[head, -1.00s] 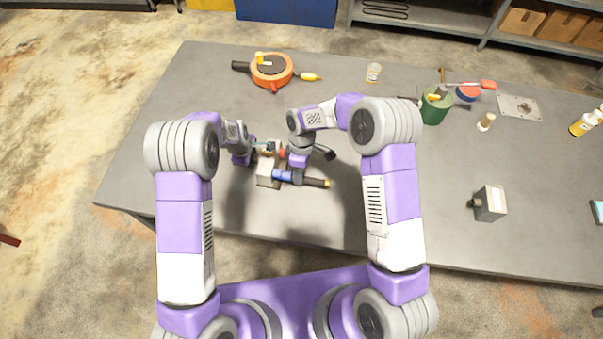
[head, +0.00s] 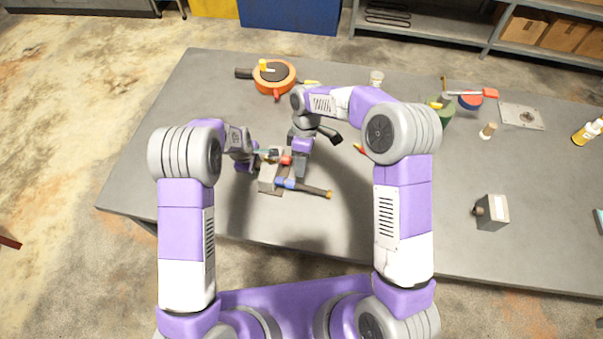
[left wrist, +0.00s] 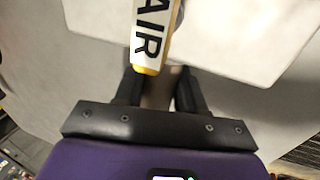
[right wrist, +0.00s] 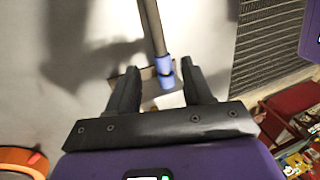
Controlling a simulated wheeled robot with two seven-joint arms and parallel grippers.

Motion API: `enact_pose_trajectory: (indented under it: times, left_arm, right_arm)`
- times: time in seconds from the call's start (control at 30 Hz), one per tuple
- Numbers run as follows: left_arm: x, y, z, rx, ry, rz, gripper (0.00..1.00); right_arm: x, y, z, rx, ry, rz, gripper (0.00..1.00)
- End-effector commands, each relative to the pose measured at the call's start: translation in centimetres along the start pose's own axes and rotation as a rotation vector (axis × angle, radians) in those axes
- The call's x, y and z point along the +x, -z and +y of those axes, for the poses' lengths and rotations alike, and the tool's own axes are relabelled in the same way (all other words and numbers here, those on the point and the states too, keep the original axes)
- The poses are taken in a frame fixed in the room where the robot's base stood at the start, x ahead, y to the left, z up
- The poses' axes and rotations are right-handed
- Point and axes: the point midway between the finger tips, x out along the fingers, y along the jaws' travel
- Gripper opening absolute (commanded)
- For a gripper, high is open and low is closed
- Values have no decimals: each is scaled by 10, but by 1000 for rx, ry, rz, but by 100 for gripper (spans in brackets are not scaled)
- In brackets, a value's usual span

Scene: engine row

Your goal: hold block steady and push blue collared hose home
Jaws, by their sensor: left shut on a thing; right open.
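The pale block (head: 267,184) stands on the bench. My left gripper (head: 258,159) is at its upper left; in the left wrist view its fingers (left wrist: 160,92) are shut on a beige-grey part that I take for the block. The hose (head: 313,190) with the blue collar (head: 288,183) lies across the block's right side, its dark body pointing right to an orange tip. I cannot tell how deep it sits. My right gripper (head: 300,176) is open just above the hose. In the right wrist view the blue collar (right wrist: 163,66) shows between and beyond its open fingers (right wrist: 163,80).
A red part (head: 286,160) sits by the block's upper right. An orange round thing (head: 274,77) stands at the back left. A grey box (head: 491,212) stands right.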

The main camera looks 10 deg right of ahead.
Motion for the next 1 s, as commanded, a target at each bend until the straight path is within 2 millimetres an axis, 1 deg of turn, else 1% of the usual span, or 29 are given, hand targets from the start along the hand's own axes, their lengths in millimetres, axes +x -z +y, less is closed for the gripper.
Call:
enact_pose_trajectory:
  times: [0.03,0.1,0.23,0.37,0.7,0.73,0.9,1.0]
  left_arm:
    - [-1,0,1,0,-2,1,0]
    - [-1,0,1,0,-2,1,0]
    - [-1,0,1,0,-2,1,0]
    - [-1,0,1,0,-2,1,0]
    - [-1,0,1,0,-3,1,0]
    - [-1,0,1,0,-3,1,42]
    - [0,0,1,0,-2,1,68]
    - [0,0,0,0,-1,1,69]
  right_arm:
    - [-10,0,0,0,-2,2,50]
    - [-21,0,0,0,-1,2,50]
    - [-33,0,0,0,-1,1,50]
    - [-38,0,0,-1,1,0,50]
    - [-38,0,0,-1,1,0,50]
    - [-38,0,0,-1,1,0,50]
    - [-38,0,0,-1,1,0,50]
    - [-38,0,0,-1,1,0,50]
